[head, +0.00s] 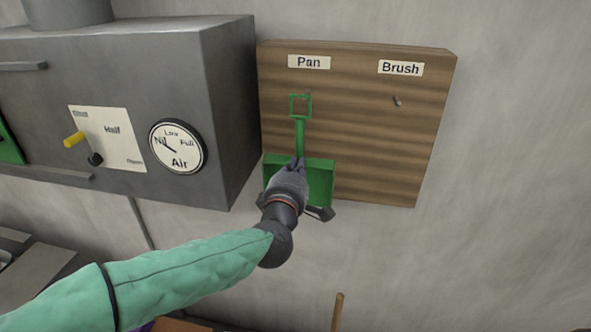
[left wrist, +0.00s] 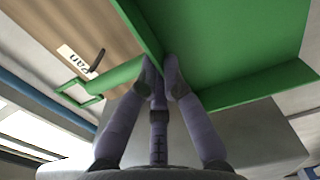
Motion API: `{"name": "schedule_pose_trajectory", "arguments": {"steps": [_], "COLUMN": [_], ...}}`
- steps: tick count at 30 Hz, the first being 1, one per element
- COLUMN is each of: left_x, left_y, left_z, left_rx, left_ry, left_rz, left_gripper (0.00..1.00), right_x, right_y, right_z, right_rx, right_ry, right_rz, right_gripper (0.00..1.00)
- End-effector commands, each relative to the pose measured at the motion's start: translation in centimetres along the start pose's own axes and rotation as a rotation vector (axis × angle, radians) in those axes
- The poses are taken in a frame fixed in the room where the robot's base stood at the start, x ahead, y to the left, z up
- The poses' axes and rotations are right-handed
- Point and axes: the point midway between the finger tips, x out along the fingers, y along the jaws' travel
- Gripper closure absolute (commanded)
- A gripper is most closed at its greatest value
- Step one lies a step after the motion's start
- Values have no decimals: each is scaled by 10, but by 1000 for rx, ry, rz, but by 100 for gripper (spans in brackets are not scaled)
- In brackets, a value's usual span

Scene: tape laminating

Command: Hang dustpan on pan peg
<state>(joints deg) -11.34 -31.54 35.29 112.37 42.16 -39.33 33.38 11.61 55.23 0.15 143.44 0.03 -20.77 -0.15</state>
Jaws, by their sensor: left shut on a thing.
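The green dustpan (head: 318,178) is upright in front of the wooden board, handle up, with a square loop (head: 300,105) at the handle's top. The loop is just below the Pan label (head: 309,62). The pan peg (head: 308,93) shows at the loop's upper edge; in the left wrist view the dark peg (left wrist: 97,60) stands close to the loop (left wrist: 80,95). My right gripper is not in view.
The wooden board (head: 365,150) hangs on a grey wall and also bears a Brush label (head: 401,68) above an empty peg (head: 397,101). A grey metal box with a dial (head: 177,146) stands close on the left. A wooden stick (head: 338,310) shows at the bottom. The wall at right is clear.

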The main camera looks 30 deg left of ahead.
Motion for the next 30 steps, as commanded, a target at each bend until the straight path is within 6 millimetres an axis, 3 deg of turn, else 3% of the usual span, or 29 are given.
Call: {"name": "schedule_pose_trajectory", "arguments": {"steps": [30], "left_x": [52], "left_y": [-4], "left_z": [0], "left_rx": [0], "left_ry": [0], "left_rz": [1], "left_gripper": [100], "right_x": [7], "right_y": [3], "right_z": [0], "right_rx": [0], "right_ry": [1], "right_rz": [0], "right_gripper": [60]}}
